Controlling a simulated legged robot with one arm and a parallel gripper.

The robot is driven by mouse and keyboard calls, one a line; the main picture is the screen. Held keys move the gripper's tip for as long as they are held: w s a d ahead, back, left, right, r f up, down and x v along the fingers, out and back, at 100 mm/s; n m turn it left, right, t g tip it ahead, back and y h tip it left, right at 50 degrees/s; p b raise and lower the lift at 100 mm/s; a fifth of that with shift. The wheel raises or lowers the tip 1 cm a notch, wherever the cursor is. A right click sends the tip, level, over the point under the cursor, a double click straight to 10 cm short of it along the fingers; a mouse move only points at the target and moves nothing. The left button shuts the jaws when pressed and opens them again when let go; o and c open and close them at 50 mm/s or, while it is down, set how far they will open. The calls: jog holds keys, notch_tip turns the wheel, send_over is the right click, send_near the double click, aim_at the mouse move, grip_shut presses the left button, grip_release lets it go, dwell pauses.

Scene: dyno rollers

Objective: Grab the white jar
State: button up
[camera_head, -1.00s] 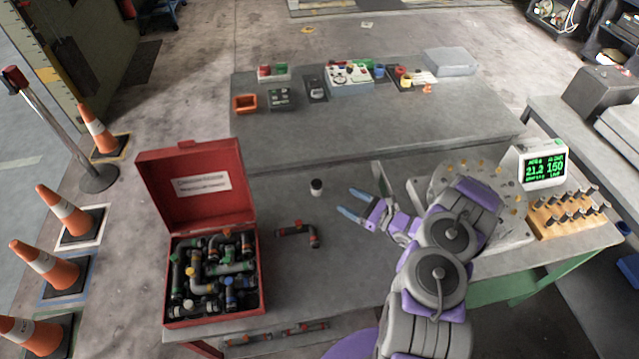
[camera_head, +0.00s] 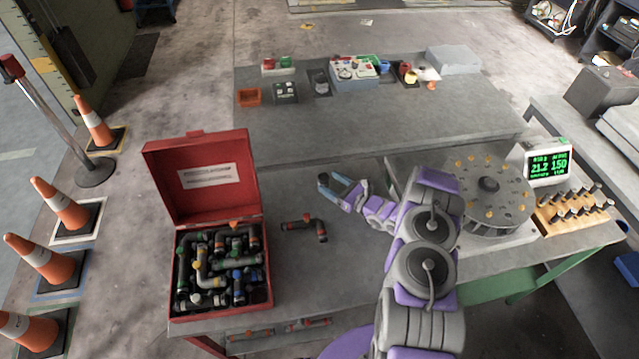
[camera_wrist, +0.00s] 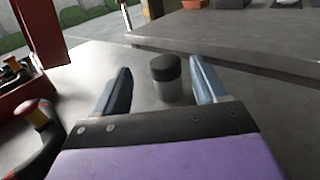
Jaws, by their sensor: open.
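The jar (camera_wrist: 168,88) stands upright on the table in the wrist view. In the head view the jar (camera_head: 323,179) shows as a small dark-topped shape at the fingertips, partly hidden. My gripper (camera_head: 333,184) is open, with blue-grey fingers. In the wrist view my gripper (camera_wrist: 158,82) has one finger on each side of the jar, with a wider gap on the left. The jar appears closer to the right finger. I cannot tell whether they touch.
An open red toolbox (camera_head: 222,300) full of pipe fittings stands to the left. A loose pipe piece (camera_head: 306,227) lies on the grey table (camera_head: 290,275). A round turntable (camera_head: 490,195) is at right. A second table (camera_head: 370,125) stands behind.

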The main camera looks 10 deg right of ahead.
aim_at(325, 177)
jog(key=shift+w+d+f, duration=0.15)
jog(key=shift+w+d, duration=0.2)
jog(key=shift+w, duration=0.25)
jog(key=shift+w+a+b, duration=0.2)
jog(key=shift+w+b, duration=0.1)
jog(key=shift+w, duration=0.05)
jog(key=a, duration=0.1)
jog(key=w+a, duration=0.2)
jog(key=a, duration=0.1)
jog(key=shift+d, duration=1.1)
jog(key=c, duration=0.6)
jog(key=shift+a, duration=0.3)
jog(key=c, duration=0.3)
jog(key=shift+a, duration=0.5)
jog(key=shift+c, duration=0.9)
